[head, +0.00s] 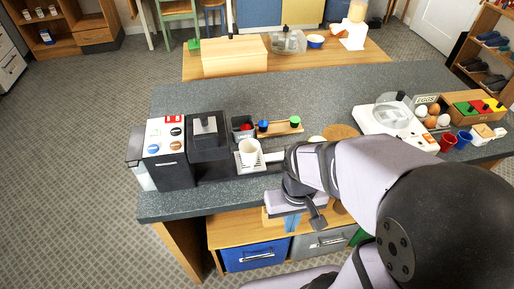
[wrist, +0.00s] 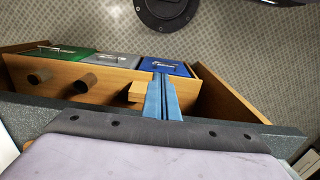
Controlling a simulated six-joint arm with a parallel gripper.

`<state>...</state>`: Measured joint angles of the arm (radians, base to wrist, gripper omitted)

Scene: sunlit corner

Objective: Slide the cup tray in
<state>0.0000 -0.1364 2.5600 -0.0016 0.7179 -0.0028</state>
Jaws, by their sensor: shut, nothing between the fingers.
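The cup tray (head: 243,170) is a small light-grey slotted tray sticking out at the right side of the black coffee machine (head: 208,150). A white cup (head: 249,152) stands upright on it. My gripper (head: 291,222) is to the right of the tray and nearer the front, by the counter's front edge, with its blue fingers pointing down. The fingers are together and empty, apart from the tray. In the wrist view my gripper (wrist: 163,98) shows shut blue fingers in front of a wooden shelf unit. Neither tray nor cup shows there.
A dark bin with a red item (head: 243,127) and a wooden rack of coloured knobs (head: 280,128) stand behind the tray. Under the counter are a blue drawer (head: 255,256) and a grey drawer (head: 322,243).

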